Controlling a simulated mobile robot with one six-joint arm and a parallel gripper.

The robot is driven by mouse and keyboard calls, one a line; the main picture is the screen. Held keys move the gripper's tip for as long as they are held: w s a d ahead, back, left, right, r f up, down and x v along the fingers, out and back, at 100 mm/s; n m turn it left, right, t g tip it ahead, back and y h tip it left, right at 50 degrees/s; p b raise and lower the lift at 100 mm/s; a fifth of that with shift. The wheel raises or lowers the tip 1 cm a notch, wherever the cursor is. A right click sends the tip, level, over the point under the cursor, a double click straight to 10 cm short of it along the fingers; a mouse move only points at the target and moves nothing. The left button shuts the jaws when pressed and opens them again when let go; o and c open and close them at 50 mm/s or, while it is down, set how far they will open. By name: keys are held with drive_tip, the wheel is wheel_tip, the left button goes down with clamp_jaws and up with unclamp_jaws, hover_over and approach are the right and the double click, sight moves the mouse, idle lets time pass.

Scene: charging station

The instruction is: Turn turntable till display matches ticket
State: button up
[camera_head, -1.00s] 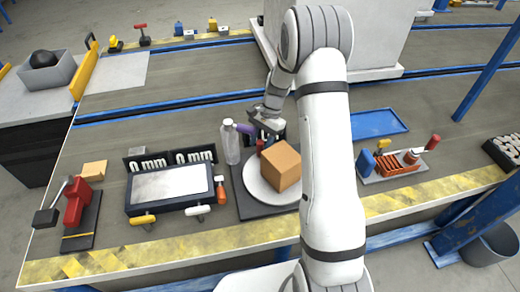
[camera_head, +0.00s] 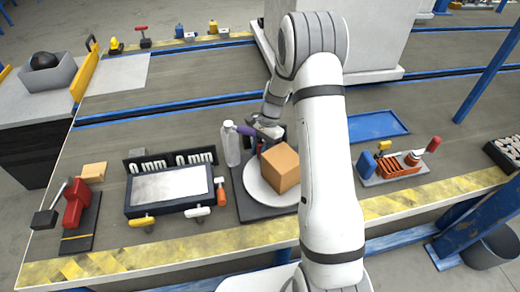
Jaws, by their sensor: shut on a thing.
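The turntable (camera_head: 258,190) is a pale round disc on a dark square base, at the middle of the bench. A brown box (camera_head: 279,167) stands on it, at an angle. My gripper (camera_head: 263,141) is low at the turntable's back edge, shut on what looks like its small dark-red handle (camera_head: 259,148); the contact is partly hidden. I cannot make out a ticket.
A blue tray (camera_head: 377,126) and a tool rack (camera_head: 398,164) are at the right. My arm hides the bench right of the box.

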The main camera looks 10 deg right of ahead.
clamp_jaws()
drive_tip(key=shift+s+a+r, duration=0.1)
drive_tip(key=shift+a, duration=0.1)
drive_tip(key=shift+s+a+n+p, duration=0.2)
drive_tip(key=shift+a+n+p, duration=0.2)
drive_tip(key=shift+n, duration=0.4)
drive_tip(key=o, duration=0.9)
unclamp_jaws()
drive_tip(key=shift+d, duration=0.1)
drive_tip(key=shift+p+v, duration=0.75)
drive_tip(key=shift+v, duration=3.1)
drive_tip(key=shift+w, duration=0.15)
